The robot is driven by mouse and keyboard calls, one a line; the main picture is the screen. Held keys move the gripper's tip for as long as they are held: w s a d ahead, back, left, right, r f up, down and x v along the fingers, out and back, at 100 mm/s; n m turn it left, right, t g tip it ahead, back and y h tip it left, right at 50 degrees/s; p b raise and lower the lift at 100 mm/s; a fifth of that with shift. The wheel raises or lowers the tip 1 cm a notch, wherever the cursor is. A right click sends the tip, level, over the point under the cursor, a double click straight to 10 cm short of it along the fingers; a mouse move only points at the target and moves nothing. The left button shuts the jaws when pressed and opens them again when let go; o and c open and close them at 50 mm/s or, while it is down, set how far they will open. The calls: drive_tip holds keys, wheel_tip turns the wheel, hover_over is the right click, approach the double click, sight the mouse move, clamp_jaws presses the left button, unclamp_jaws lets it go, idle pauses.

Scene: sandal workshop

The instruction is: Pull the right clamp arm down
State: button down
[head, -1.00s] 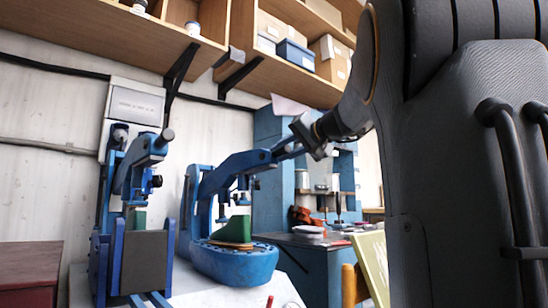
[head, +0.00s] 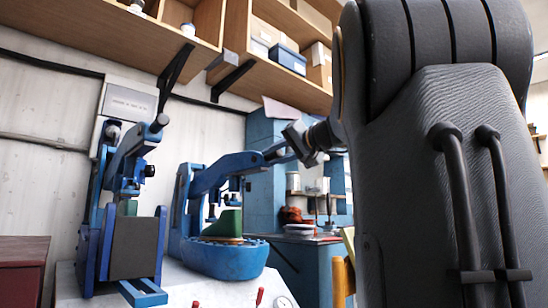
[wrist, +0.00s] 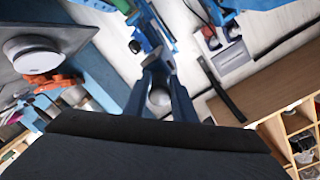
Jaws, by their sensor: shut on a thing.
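The right clamp arm (head: 225,172) is a long blue lever on the right press. It slopes up to the right from its pivot, over a blue oval base (head: 225,259) that holds a green block (head: 226,223). My gripper (head: 283,152) is shut on the lever's outer end, and the grip hides most of that end. In the wrist view a round grey knob (wrist: 160,97) shows between two dark blue bars. The lever is partly raised. Whether its pressing pads touch the green block I cannot tell.
A second blue press (head: 122,190) stands at the left, its own lever raised. Shelves with boxes (head: 289,58) hang above. A blue cabinet (head: 262,180) and a bench with items stand behind. My arm blocks the right side.

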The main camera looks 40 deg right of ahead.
drive_tip(key=shift+w+d+f, duration=0.1)
drive_tip(key=shift+d+f, duration=0.05)
drive_tip(key=shift+f, duration=0.5)
drive_tip(key=c, duration=1.6)
unclamp_jaws()
drive_tip(key=shift+d, duration=0.1)
drive_tip(key=shift+o, duration=0.2)
drive_tip(key=shift+r, duration=0.1)
drive_tip(key=shift+r, duration=0.15)
drive_tip(key=s, duration=0.2)
drive_tip(key=s+p, duration=0.1)
drive_tip(key=s, duration=0.2)
drive_tip(key=s+p, duration=0.1)
drive_tip(key=s, duration=0.1)
drive_tip(key=shift+s+d+r, duration=0.25)
drive_tip(key=shift+s+r, duration=0.05)
drive_tip(key=shift+s, duration=0.1)
